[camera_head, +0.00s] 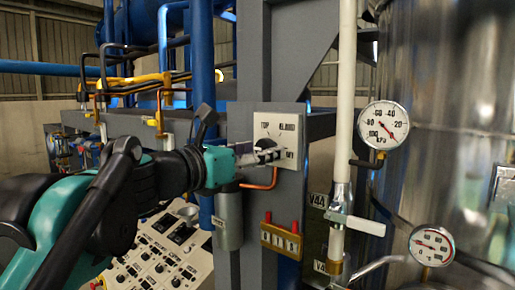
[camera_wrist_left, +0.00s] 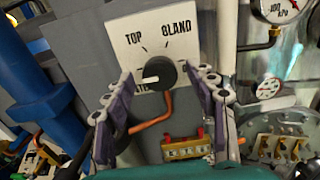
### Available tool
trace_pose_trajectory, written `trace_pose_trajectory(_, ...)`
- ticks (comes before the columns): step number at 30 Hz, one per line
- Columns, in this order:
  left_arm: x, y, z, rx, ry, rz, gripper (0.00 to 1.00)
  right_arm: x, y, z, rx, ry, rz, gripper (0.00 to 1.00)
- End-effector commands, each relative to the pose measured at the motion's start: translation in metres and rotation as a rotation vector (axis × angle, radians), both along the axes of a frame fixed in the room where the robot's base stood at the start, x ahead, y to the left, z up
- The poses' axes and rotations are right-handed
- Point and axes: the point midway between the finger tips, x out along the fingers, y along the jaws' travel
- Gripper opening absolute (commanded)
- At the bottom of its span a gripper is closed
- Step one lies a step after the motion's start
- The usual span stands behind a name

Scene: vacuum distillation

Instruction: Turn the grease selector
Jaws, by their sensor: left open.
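The grease selector is a round black knob (camera_wrist_left: 160,73) on a white label plate (camera_wrist_left: 182,32), which is fixed to a grey post. The plate reads "TOP" and "GLAND"; a lower label is partly hidden. A pale mark shows on the knob's left side. The plate (camera_head: 277,121) also shows in the head view, with the knob (camera_head: 266,143) partly covered there. My left gripper (camera_head: 268,155) is at the plate. In the left wrist view the left gripper (camera_wrist_left: 166,85) is open, one finger on each side of the knob; I cannot tell whether they touch it.
A copper pipe (camera_head: 262,182) bends out just below the plate. Under it is a yellow block with red tops (camera_head: 281,238). A white vertical pipe (camera_head: 344,110) and round gauges (camera_head: 383,125) stand to the right. A blue pipe (camera_head: 203,60) rises on the left.

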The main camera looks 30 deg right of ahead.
Motion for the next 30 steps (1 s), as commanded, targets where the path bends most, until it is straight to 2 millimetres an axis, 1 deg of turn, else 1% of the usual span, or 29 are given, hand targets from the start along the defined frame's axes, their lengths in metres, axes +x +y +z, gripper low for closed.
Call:
trace_pose_trajectory(7,0.0007,-0.0011,-0.0004,0.000,-0.001,0.000,0.57,-0.0001,0.0000,-0.0001,0.000,0.000,0.000,0.40)
trace_pose_trajectory(8,0.0006,-0.0010,-0.0004,0.000,-0.001,0.000,0.51,-0.0001,0.0000,-0.0001,0.000,0.000,0.000,0.40)
trace_pose_trajectory(9,0.0006,-0.0010,-0.0004,0.000,-0.001,0.000,0.41,-0.0001,0.0000,-0.0001,0.000,0.000,0.000,0.40)
trace_pose_trajectory(11,0.0006,-0.0010,-0.0004,0.000,-0.001,0.000,0.25,-0.0001,0.0000,-0.0001,0.000,0.000,0.000,0.40)
trace_pose_trajectory(12,0.0006,-0.0010,-0.0004,0.000,-0.001,0.000,0.14,-0.0001,0.0000,-0.0001,0.000,0.000,0.000,0.40)
trace_pose_trajectory(13,0.0006,-0.0009,-0.0004,0.000,-0.001,0.000,0.06,-0.0001,0.0000,-0.0001,0.000,0.000,0.000,0.40)
trace_pose_trajectory(23,0.0006,-0.0009,0.0002,0.008,-0.019,0.000,0.06,0.0000,0.0000,0.0014,0.000,0.000,0.000,0.40)
trace_pose_trajectory(30,0.0009,-0.0010,0.0013,0.050,-0.122,0.000,0.06,0.0000,0.0000,0.0080,0.000,0.000,0.000,0.40)
